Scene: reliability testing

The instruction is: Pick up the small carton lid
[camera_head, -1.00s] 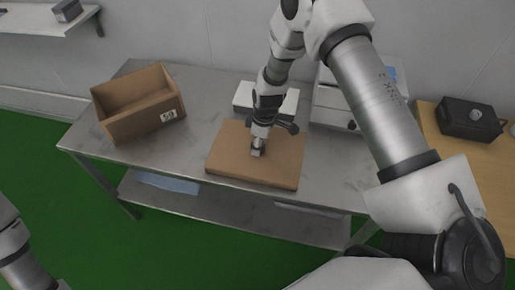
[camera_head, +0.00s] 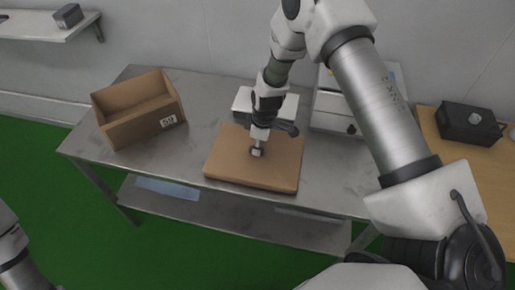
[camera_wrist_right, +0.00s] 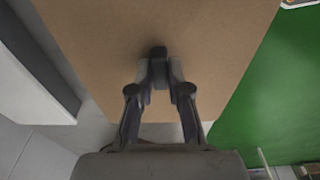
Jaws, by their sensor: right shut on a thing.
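The small carton lid (camera_head: 230,165) is a flat brown rectangular piece at the front middle of the metal table. My right gripper (camera_head: 256,152) points down at the middle of its top. In the right wrist view the lid (camera_wrist_right: 110,50) fills most of the picture, and the fingers (camera_wrist_right: 159,60) are brought together against its surface. I cannot tell whether the lid is clear of the table. Part of my left arm shows at the lower left; its gripper is out of view.
An open brown carton (camera_head: 140,125) with a white label stands on the metal table (camera_head: 190,158) to the left. A white device (camera_head: 285,104) stands behind the lid, and a larger one (camera_head: 335,112) to its right. A black box (camera_head: 468,120) is on the wooden table.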

